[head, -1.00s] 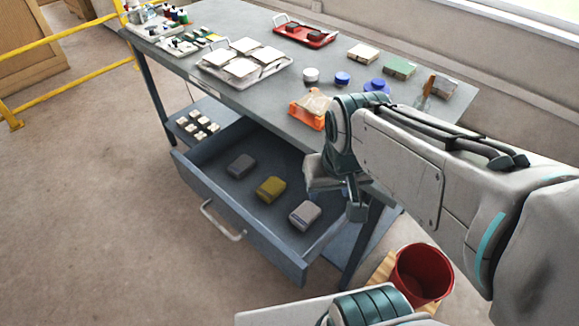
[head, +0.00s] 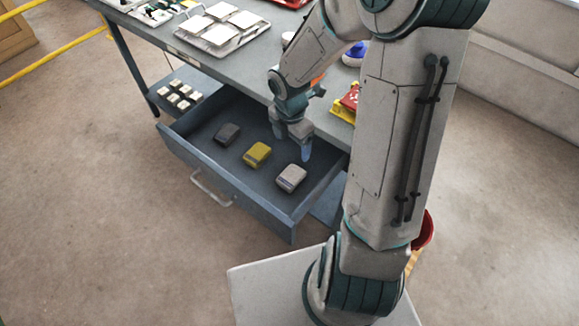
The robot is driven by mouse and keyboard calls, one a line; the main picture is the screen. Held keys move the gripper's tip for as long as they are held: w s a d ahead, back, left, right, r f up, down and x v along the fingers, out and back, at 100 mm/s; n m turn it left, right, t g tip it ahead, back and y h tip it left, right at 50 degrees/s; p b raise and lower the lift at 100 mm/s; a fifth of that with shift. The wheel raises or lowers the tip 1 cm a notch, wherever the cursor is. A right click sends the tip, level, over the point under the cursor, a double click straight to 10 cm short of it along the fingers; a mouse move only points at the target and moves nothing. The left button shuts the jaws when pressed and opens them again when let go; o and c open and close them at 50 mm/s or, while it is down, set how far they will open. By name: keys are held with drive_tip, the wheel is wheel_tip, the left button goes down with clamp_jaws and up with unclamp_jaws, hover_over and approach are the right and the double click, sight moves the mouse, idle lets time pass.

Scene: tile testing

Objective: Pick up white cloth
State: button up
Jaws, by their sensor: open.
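A pale grey-white folded cloth (head: 291,178) lies in the open drawer, at its right end. A yellow folded cloth (head: 257,154) and a dark grey one (head: 227,134) lie to its left in a row. My gripper (head: 293,145) is over the back right part of the drawer, fingers pointing down, open, with nothing seen between them. It is behind and above the white cloth, apart from it in the picture. The exact height is hard to tell.
The open drawer (head: 206,182) sticks out below the grey table (head: 185,47). A tray (head: 243,38) of white tiles stands on top. A red and yellow item (head: 347,103) sits near the table's right edge. A red bucket (head: 427,232) is partly hidden behind my arm.

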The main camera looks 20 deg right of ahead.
drive_tip(key=f+n, duration=0.1)
drive_tip(key=n, duration=0.1)
drive_tip(key=b, duration=0.2)
hover_over(291, 175)
drive_tip(key=f, duration=0.6)
drive_tip(key=w+f, duration=0.1)
drive_tip(key=f, duration=0.1)
drive_tip(key=shift+a+f, duration=0.1)
drive_tip(key=shift+f, duration=0.3)
drive_tip(key=f, duration=0.2)
drive_tip(key=s+f, duration=0.1)
drive_tip(key=f, duration=0.1)
drive_tip(key=shift+f+b, duration=0.1)
drive_tip(key=shift+b, duration=0.25)
drive_tip(key=shift+f, duration=0.5)
drive_tip(key=c, duration=1.1)
